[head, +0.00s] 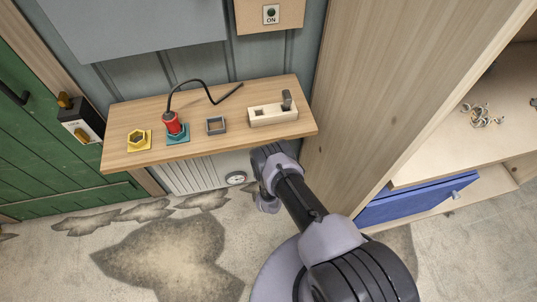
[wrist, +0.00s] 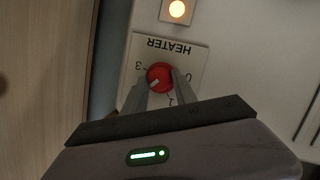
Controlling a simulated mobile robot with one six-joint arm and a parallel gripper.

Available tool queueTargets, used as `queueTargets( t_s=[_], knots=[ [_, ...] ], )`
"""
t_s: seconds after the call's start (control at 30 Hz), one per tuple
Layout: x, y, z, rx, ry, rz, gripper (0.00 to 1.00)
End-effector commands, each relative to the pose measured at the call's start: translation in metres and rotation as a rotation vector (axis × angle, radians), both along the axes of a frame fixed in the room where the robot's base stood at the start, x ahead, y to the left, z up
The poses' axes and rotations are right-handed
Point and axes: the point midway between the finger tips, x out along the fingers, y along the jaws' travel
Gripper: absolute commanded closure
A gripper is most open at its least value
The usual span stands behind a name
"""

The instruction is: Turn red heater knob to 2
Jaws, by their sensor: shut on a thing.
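The red heater knob (wrist: 160,77) sits on a white plate (wrist: 140,60) in the wrist view, where the label "HEATER" appears upside down. My gripper (wrist: 162,84) has one finger on each side of the knob and is shut on it. A pale mark on the knob points toward the lower left. The 3 is at the knob's left, the 0 at its right and the 1 at its lower right. The 2 is not visible; the left finger covers that side. In the head view the knob is hidden, and my wrist is below the shelf's right end.
An orange lit lamp (wrist: 177,9) is beside the plate.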

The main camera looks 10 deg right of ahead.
Motion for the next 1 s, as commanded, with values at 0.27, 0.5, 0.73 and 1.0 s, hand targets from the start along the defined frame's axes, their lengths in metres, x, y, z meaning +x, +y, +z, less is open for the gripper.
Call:
queueTargets(
  t_s=[0.27,0.5,0.73,1.0],
  knots=[
    [-0.0004,0.0001,-0.0008,-0.051,0.001,-0.001,1.00],
    [-0.0004,0.0000,-0.0005,-0.057,0.001,-0.001,1.00],
    [-0.0003,-0.0001,-0.0004,-0.056,0.000,-0.001,0.57],
    [0.0000,0.0002,-0.0003,-0.056,0.000,-0.001,0.45]
  ],
)
